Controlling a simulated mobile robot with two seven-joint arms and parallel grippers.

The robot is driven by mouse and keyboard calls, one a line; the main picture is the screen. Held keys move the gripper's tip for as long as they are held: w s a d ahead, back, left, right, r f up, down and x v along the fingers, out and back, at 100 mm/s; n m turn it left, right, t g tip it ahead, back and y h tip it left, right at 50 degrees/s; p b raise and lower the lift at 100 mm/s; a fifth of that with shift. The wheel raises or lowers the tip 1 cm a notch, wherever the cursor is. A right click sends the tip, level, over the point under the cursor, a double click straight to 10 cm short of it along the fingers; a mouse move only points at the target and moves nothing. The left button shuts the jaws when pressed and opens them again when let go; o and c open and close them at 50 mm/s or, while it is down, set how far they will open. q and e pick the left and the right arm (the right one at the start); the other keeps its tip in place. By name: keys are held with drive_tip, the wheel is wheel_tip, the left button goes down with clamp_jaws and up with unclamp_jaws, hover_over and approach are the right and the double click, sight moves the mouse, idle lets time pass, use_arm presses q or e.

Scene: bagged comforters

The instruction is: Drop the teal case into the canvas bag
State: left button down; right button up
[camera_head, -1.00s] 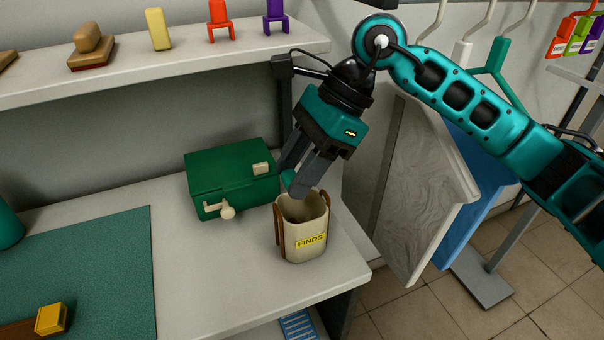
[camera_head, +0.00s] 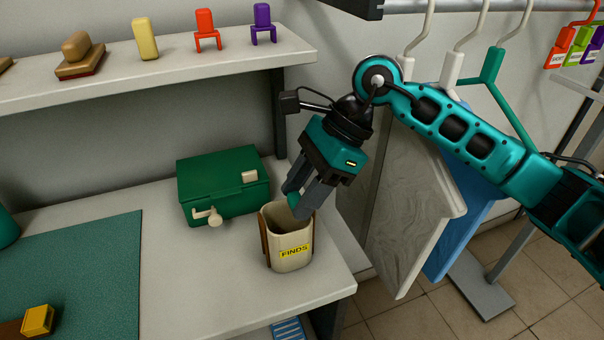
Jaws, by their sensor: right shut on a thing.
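The canvas bag (camera_head: 276,247) is cream with brown straps and a yellow FINDS label. It stands upright and open on the light worktop. My right gripper (camera_head: 298,204) points down at the bag's mouth, its fingertips at the right part of the opening. It is shut on the teal case (camera_head: 293,200), of which only a small part shows between the fingers. The lower end of the case and the bag's inside are mostly hidden. My left gripper is not in view.
A green box (camera_head: 224,187) with a cream handle stands just left of the bag. A shelf (camera_head: 180,67) with several small objects runs above. A teal mat (camera_head: 80,270) lies at left.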

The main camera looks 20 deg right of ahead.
drive_tip(key=shift+f, duration=0.45)
drive_tip(key=o, duration=1.1)
drive_tip(key=shift+d+r, duration=0.1)
drive_tip(key=v, duration=0.7)
drive_tip(key=shift+d+r+b, duration=0.1)
drive_tip(key=shift+r+b, duration=0.05)
drive_tip(key=shift+b, duration=0.15)
